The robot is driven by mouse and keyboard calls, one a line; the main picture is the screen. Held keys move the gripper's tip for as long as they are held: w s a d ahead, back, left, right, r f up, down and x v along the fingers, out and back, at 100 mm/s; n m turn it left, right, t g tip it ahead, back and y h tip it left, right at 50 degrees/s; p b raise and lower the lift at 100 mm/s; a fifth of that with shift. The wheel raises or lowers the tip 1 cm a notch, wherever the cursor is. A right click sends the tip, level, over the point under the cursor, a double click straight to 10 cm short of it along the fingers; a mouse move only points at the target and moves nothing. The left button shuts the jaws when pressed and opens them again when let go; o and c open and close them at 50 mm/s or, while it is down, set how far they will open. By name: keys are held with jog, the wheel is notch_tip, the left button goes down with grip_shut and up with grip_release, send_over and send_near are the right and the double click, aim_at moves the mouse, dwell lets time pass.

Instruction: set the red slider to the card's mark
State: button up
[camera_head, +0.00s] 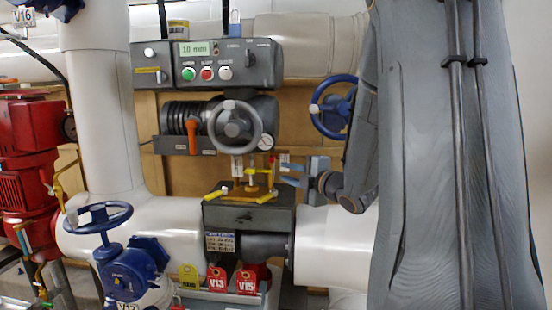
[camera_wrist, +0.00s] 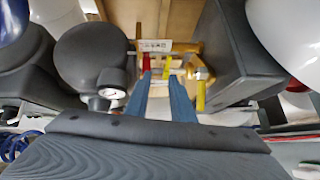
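My gripper (camera_head: 284,175) is to the right of the yellow fixture on top of the grey box, its two blue fingers pointing left. In the wrist view the fingers (camera_wrist: 161,78) are spread with a gap between them, and I see nothing held. In the head view a small red-and-white piece (camera_head: 284,159) shows just above the fingers. I cannot read the card's mark or the slider's setting.
The grey box (camera_head: 247,217) carries yellow-handled parts close to the fingers. A grey handwheel (camera_head: 235,126) and orange lever (camera_head: 193,137) are above it. A blue valve wheel (camera_head: 333,106) is above my wrist. White pipes run at both sides. A button panel (camera_head: 208,65) is higher up.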

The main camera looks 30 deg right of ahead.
aim_at(274, 161)
jog(key=w+p, duration=0.1)
jog(key=w, duration=0.1)
jog(key=w+r+n+y, duration=0.1)
jog(key=w, duration=0.1)
jog(key=w+r+n+p, duration=0.1)
jog(key=w, duration=0.1)
jog(key=shift+w+a+t+p, duration=0.35)
jog(key=shift+w+a+t, duration=0.05)
grip_shut()
